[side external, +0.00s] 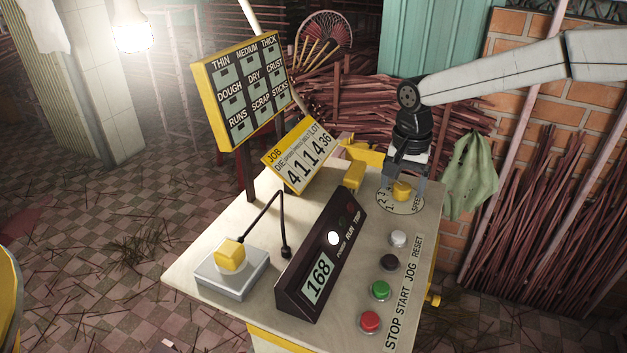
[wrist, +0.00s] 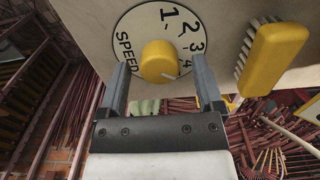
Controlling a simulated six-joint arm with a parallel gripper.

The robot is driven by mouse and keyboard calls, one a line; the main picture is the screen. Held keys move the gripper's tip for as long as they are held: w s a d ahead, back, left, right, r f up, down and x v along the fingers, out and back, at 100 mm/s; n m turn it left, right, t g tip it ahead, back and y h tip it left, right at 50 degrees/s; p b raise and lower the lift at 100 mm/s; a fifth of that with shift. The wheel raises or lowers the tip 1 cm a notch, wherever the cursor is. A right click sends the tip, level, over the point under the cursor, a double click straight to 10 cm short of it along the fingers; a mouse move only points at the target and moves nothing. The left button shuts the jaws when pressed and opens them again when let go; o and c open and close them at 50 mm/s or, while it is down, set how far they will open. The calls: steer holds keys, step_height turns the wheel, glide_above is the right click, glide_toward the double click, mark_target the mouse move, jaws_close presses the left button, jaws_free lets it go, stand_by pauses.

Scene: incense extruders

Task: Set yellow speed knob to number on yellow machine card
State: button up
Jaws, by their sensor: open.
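The yellow speed knob (wrist: 160,62) sits on a round white dial marked SPEED (wrist: 124,50) with numbers 1 to 4. A pale mark on the knob points roughly toward the 4. It also shows in the side external view (side external: 401,189). My gripper (wrist: 160,68) is open, one finger on each side of the knob; I cannot tell whether they touch it. The yellow job card (side external: 298,156) stands tilted on the machine top and reads 4, 1, 1, 4, 36. Its small headings are hard to read; the second looks like SPEED, above a 1.
A yellow-handled brush (wrist: 274,60) lies close beside the dial. A dark display box (side external: 320,262) reads 168. Several push buttons (side external: 380,290) line the panel's right side. A grey box with a yellow knob (side external: 230,255) and a tall sign (side external: 245,90) stand left.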

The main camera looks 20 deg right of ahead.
steer(key=shift+f, duration=0.25)
jaws_close()
